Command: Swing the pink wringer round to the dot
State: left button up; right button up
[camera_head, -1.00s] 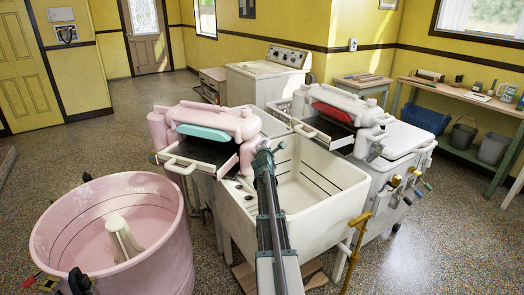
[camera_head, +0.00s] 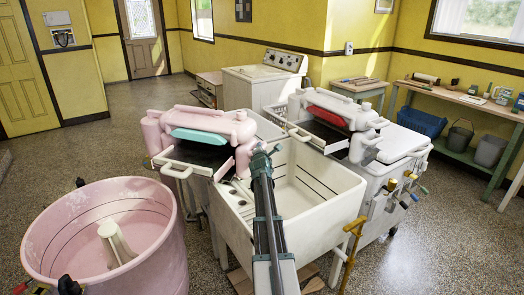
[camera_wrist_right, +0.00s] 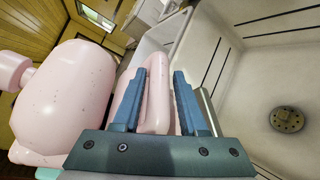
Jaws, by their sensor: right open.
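The pink wringer (camera_head: 240,126), with a teal insert on top, sits over the pink tub's side of the double sink (camera_head: 335,190). A light tray juts out at its front left. Contact cannot be told. The larger pink body (camera_wrist_right: 65,100) is left of the fingers. The dot cannot be made out. My left gripper is not in view.
A pink tub (camera_head: 170,240) with a pale agitator stands at the lower left. A white wringer with a red insert (camera_head: 330,101) stands right of the sink. A green bench (camera_head: 450,95) with buckets lines the right wall. Floor is clear at the left.

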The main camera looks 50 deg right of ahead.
jog(key=shift+a, duration=0.1)
jog(key=p+v, duration=0.3)
jog(key=v, duration=1)
jog(key=shift+s+a, duration=0.25)
jog(key=shift+r, duration=0.15)
jog(key=shift+c, duration=0.2)
jog(key=shift+a, duration=0.1)
jog(key=shift+c, duration=1.1)
jog(key=a+n, duration=0.1)
jog(key=a+f+n+b, duration=0.1)
jog(key=a+n, duration=0.1)
jog(key=a+f+n+g+b, duration=0.1)
jog(key=a, duration=0.1)
jog(key=shift+s+a, duration=0.1)
jog(key=shift+s, duration=0.25)
grip_shut()
jog(key=s+a+r+n+h+b, duration=0.1)
jog(key=s+a+n+h, duration=0.1)
jog(key=a+n, duration=0.35)
jog(key=b+x, duration=0.1)
jog(key=x, duration=1.4)
jog(key=shift+s+g+b, duration=0.25)
jog(key=shift+g+b, duration=0.05)
jog(key=shift+b, duration=0.1)
